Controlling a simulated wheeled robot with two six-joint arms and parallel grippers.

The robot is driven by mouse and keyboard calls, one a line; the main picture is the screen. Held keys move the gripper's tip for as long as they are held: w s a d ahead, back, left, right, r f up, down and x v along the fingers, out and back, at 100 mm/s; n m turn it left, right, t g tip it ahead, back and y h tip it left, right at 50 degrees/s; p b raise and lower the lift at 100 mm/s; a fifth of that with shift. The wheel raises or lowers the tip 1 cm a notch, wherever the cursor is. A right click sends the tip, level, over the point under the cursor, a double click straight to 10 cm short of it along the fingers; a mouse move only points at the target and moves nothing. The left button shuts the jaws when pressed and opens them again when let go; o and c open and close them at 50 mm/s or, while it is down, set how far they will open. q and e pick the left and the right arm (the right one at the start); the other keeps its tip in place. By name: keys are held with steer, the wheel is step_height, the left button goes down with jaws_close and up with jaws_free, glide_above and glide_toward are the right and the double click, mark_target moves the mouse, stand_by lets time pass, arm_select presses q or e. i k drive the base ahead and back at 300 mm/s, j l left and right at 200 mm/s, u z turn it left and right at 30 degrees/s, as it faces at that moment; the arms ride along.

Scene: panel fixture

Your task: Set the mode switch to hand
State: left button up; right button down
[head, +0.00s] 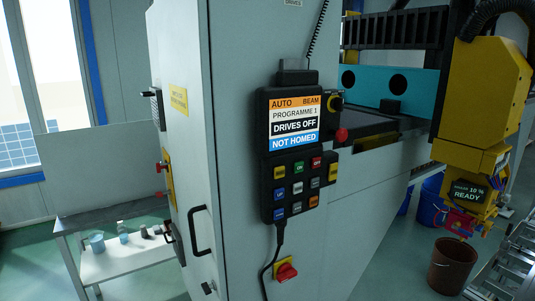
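A black control pendant (292,145) hangs on the face of a grey cabinet. Its screen (294,123) reads "AUTO", "BEAM", "PROGRAMME 1", "DRIVES OFF" and "NOT HOMED". Rows of coloured buttons (297,187) fill the lower half of the pendant. Neither of my grippers is in view.
A red rotary handle on a yellow plate (287,270) is low on the cabinet. A black door handle (200,231) sticks out at left. A yellow machine head (485,95) marked "READY" hangs at right. A side table (95,215) stands at left and a brown bucket (452,265) at right.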

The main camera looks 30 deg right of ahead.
mark_target(337, 103)
steer(key=z, duration=1.3)
